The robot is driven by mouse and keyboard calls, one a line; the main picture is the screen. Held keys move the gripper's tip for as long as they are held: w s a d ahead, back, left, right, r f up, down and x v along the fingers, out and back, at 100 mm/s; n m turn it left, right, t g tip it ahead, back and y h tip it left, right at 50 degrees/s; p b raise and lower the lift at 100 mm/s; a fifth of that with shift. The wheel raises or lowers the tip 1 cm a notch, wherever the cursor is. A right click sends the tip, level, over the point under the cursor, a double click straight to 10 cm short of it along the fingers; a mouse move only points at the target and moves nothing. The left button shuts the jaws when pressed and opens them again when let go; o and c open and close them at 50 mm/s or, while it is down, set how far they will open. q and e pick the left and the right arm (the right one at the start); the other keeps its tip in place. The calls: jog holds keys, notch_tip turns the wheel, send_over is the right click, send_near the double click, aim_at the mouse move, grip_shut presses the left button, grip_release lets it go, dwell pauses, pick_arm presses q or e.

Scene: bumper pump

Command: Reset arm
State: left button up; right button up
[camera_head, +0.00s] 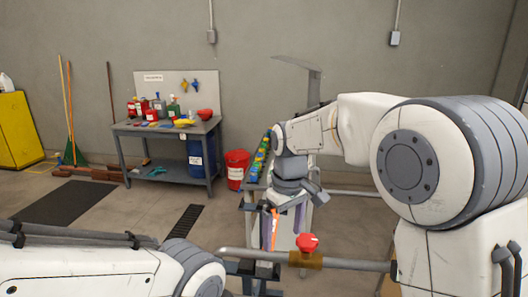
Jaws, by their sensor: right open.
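My right arm comes in from the right and reaches to the middle of the view. Its wrist bends down there, and my right gripper (304,194) hangs at its end, open, with nothing seen in it. It is above and behind a red knob (307,242) on a brass valve (305,261), apart from it in the picture. The valve sits on a grey horizontal pipe (350,263). My left arm lies low at the left edge; its gripper is outside the view.
A grey workbench (168,130) with bottles and bowls stands at the back left, with a blue barrel (201,156) and a red bucket (236,165) near it. A yellow cabinet (18,130) is far left. A dark floor mat (64,203) lies on open floor.

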jog(key=s+a+f, duration=0.1)
jog(key=s+f, duration=0.2)
jog(key=s, duration=1)
jog(key=s+a+f+b, duration=0.1)
jog(key=s+f, duration=0.2)
jog(key=s, duration=0.9)
jog(key=shift+s+f+y, duration=0.2)
jog(key=shift+s+y, duration=0.1)
jog(key=shift+s, duration=0.1)
jog(key=shift+d, duration=0.15)
